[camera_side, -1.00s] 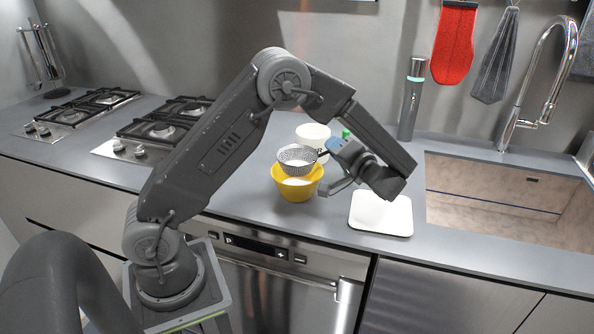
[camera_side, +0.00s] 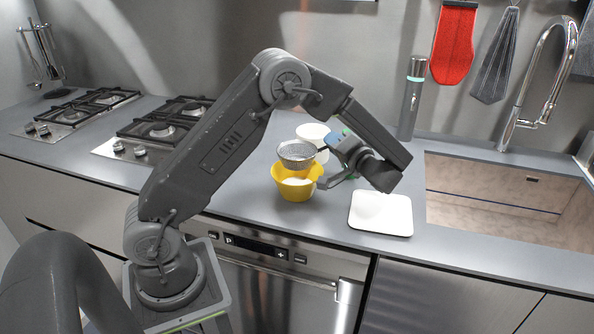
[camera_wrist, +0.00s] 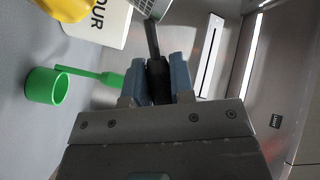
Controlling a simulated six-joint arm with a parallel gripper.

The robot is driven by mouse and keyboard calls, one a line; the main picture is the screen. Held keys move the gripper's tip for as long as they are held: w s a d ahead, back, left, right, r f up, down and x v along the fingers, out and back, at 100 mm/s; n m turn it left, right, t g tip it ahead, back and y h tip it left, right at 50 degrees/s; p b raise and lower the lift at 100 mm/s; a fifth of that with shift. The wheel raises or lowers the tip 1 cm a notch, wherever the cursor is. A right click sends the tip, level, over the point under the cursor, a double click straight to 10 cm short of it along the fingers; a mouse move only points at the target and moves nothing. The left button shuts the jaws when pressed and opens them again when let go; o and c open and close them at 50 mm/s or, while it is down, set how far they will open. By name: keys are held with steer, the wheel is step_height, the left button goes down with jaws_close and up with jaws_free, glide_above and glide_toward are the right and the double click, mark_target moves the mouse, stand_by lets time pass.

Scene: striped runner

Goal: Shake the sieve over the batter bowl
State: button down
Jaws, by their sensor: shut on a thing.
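The sieve (camera_side: 297,151), a grey mesh bowl with a dark handle (camera_wrist: 152,38), is held just above the yellow batter bowl (camera_side: 296,190). The bowl stands on the counter with pale contents showing inside. My gripper (camera_wrist: 160,78) has blue fingertips shut on the sieve's handle, and it is to the right of the bowl in the side view (camera_side: 336,145). Only an edge of the sieve and a corner of the bowl show in the wrist view; the inside of the sieve is hard to make out.
A white flour container (camera_side: 312,132) stands behind the bowl. A green scoop (camera_wrist: 46,86) lies on the counter near it. A white board (camera_side: 381,213) lies to the right, before the sink (camera_side: 500,195). A grey cylinder (camera_side: 411,100) stands at the back; the hob (camera_side: 160,130) is left.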

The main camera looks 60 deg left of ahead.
steer(key=shift+r, duration=0.15)
steer(key=shift+r, duration=2.4)
